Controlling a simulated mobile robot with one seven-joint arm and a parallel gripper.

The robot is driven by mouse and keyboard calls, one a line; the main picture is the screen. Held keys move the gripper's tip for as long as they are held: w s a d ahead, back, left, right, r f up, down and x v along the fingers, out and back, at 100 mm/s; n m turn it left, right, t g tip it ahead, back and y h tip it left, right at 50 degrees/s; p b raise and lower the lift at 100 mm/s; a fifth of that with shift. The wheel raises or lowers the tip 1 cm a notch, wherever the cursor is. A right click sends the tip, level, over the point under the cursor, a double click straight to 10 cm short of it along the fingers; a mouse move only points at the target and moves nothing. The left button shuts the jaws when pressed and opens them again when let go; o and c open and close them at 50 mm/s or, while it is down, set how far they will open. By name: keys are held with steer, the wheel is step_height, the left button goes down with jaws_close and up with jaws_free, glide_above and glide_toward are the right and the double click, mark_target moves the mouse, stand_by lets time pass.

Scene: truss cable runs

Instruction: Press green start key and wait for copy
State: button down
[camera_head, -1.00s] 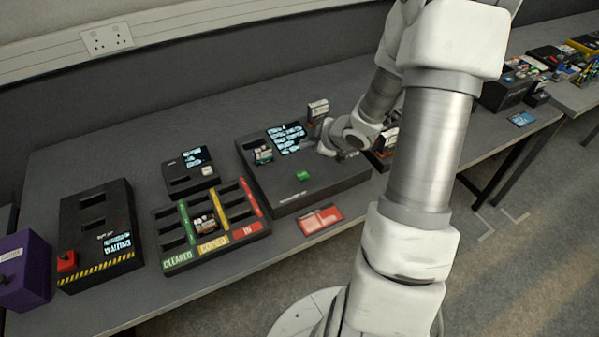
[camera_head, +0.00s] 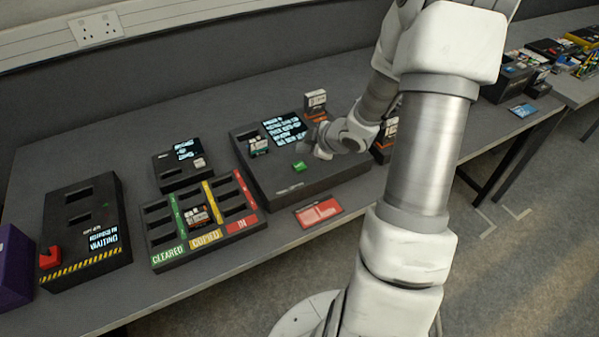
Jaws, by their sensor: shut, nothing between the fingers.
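The green start key (camera_head: 299,166) sits on top of the black copy station (camera_head: 300,185), right of its middle. The station has a lit screen (camera_head: 285,128) with white-blue text, too small to read. A cartridge-like block (camera_head: 258,146) stands in a slot left of the screen. Another upright block (camera_head: 315,103) stands at the station's back right. My gripper (camera_head: 312,146) is shut and empty, low over the station just behind and right of the green key. It looks apart from the key; its fingertips are small and partly hidden by my wrist.
A sorting tray (camera_head: 168,257) marked CLEARED, COPIED and IN stands left and holds a block (camera_head: 198,216). A small device (camera_head: 180,165) is behind it. A black box with a red button (camera_head: 50,258) is far left. A red card (camera_head: 318,212) lies in front of the station.

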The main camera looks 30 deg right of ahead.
mark_target(303, 167)
steer(key=shift+f+b, duration=1.15)
steer(key=shift+f, duration=0.6)
steer(key=shift+f, duration=0.15)
stand_by(0.5)
steer(key=shift+f+b, duration=0.25)
steer(key=shift+b, duration=0.05)
steer(key=shift+f+b, duration=0.45)
steer(key=shift+f, duration=0.1)
stand_by(0.6)
steer(key=shift+r, duration=0.1)
steer(key=shift+r+p, duration=0.9)
steer(key=shift+p, duration=0.1)
step_height(303, 167, up, 5)
steer(key=p, duration=0.5)
stand_by(0.5)
